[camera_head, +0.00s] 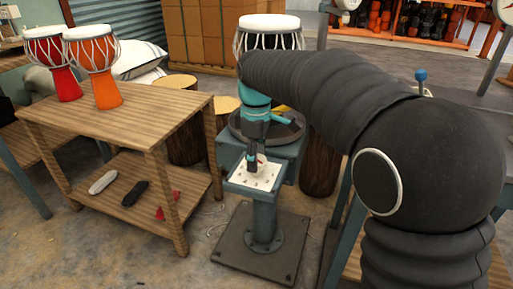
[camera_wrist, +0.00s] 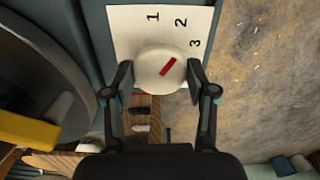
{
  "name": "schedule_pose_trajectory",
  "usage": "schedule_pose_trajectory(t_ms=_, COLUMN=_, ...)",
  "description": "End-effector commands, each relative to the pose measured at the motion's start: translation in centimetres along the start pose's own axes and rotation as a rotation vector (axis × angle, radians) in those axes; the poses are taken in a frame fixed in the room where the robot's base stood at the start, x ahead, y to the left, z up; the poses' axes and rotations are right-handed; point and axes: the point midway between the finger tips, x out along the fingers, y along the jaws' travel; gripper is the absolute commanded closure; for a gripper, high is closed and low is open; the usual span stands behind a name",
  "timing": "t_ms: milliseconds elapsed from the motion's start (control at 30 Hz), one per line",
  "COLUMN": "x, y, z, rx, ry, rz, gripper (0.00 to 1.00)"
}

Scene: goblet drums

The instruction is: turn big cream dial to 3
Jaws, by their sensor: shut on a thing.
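The cream dial (camera_wrist: 152,79) is round with a red pointer mark, set on a white plate (camera_wrist: 126,22) printed with 1, 2 and 3. In the wrist view the red mark slants up and right, between the 2 and the 3 and nearer the 3. My gripper (camera_wrist: 160,73) has one finger on each side of the dial and is shut on it. In the head view the white plate (camera_head: 239,179) tops a grey-teal pedestal, and my gripper (camera_head: 256,163) comes down onto it, mostly hiding the dial.
A wooden two-tier table (camera_head: 150,108) with red and orange goblet drums (camera_head: 106,93) stands at left. A dark round wheel (camera_wrist: 35,75) with a yellow piece (camera_wrist: 28,131) is close beside the plate. Another drum (camera_head: 268,25) stands behind my arm.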

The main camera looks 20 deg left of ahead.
Motion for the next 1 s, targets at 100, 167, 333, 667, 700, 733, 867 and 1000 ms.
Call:
schedule_pose_trajectory(t_ms=100, x=-0.16, y=-0.11, z=0.06, rx=0.111, ry=-0.004, rz=-0.006, gripper=0.78)
schedule_pose_trajectory(t_ms=167, x=-0.16, y=-0.09, z=0.05, rx=0.168, ry=-0.004, rz=-0.005, gripper=0.78)
schedule_pose_trajectory(t_ms=333, x=-0.09, y=-0.11, z=0.04, rx=0.321, ry=-0.004, rz=-0.005, gripper=0.78)
schedule_pose_trajectory(t_ms=667, x=0.05, y=-0.1, z=0.01, rx=0.546, ry=-0.004, rz=-0.003, gripper=0.78)
schedule_pose_trajectory(t_ms=700, x=0.07, y=-0.1, z=0.01, rx=0.566, ry=-0.003, rz=-0.003, gripper=0.78)
schedule_pose_trajectory(t_ms=733, x=0.08, y=-0.1, z=0.01, rx=0.578, ry=-0.003, rz=-0.003, gripper=0.78)
schedule_pose_trajectory(t_ms=867, x=0.13, y=-0.09, z=0.0, rx=0.622, ry=-0.003, rz=-0.003, gripper=0.78)
schedule_pose_trajectory(t_ms=1000, x=0.17, y=-0.09, z=-0.01, rx=0.647, ry=-0.003, rz=-0.003, gripper=0.78)
